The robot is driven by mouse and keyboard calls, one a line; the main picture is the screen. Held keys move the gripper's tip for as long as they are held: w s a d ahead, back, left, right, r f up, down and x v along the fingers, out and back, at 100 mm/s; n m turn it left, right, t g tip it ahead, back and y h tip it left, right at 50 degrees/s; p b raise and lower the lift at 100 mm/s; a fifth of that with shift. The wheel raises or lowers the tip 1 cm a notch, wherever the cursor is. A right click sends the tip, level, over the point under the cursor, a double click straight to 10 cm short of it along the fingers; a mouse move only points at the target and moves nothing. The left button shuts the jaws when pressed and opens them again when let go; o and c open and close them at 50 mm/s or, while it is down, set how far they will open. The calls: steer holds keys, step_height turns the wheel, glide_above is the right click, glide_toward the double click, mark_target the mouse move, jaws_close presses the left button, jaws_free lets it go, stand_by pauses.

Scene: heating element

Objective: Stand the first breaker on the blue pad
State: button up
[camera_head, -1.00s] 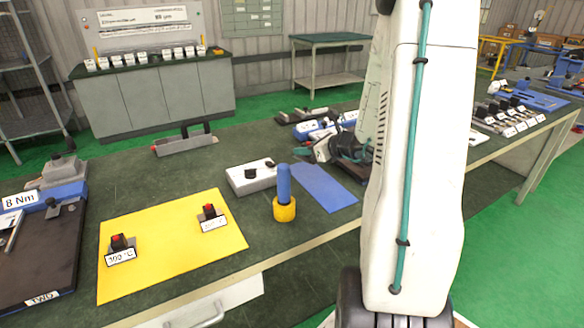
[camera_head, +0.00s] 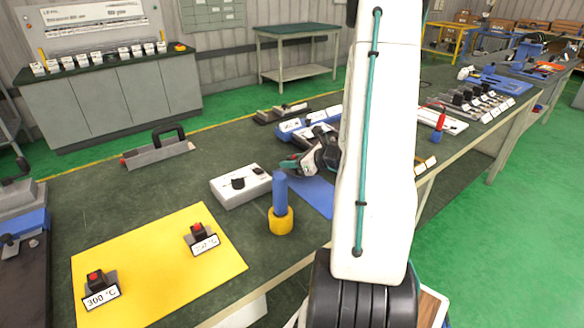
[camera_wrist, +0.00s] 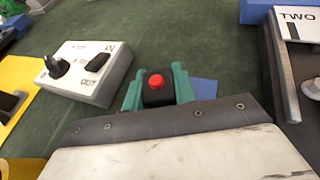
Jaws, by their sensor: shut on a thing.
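My gripper (camera_wrist: 160,88), with teal fingers, is shut on a black breaker (camera_wrist: 157,95) with a red button, which shows upright between the fingers in the wrist view. In the head view my gripper (camera_head: 298,163) is at the back end of the blue pad (camera_head: 318,196); the held breaker cannot be made out there. A blue corner of the pad (camera_wrist: 204,88) shows just beyond the right finger in the wrist view. My arm and gripper hide part of the pad. I cannot tell whether the breaker touches it.
A grey box with a knob and switch (camera_head: 229,196) stands left of the pad. A blue post in a yellow base (camera_head: 280,206) stands close in front. Two red-button blocks with labels stand on a yellow mat (camera_head: 160,270). Blue fixtures (camera_head: 290,129) lie behind.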

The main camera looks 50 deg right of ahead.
steer(key=shift+f, duration=1)
steer(key=shift+f, duration=0.1)
steer(key=o, duration=1)
steer(key=shift+o, duration=0.2)
steer(key=shift+s, duration=0.25)
steer(key=v, duration=1.1)
steer(key=shift+s+d+r, duration=0.1)
steer(key=shift+s+r, duration=0.15)
steer(key=shift+s, duration=0.05)
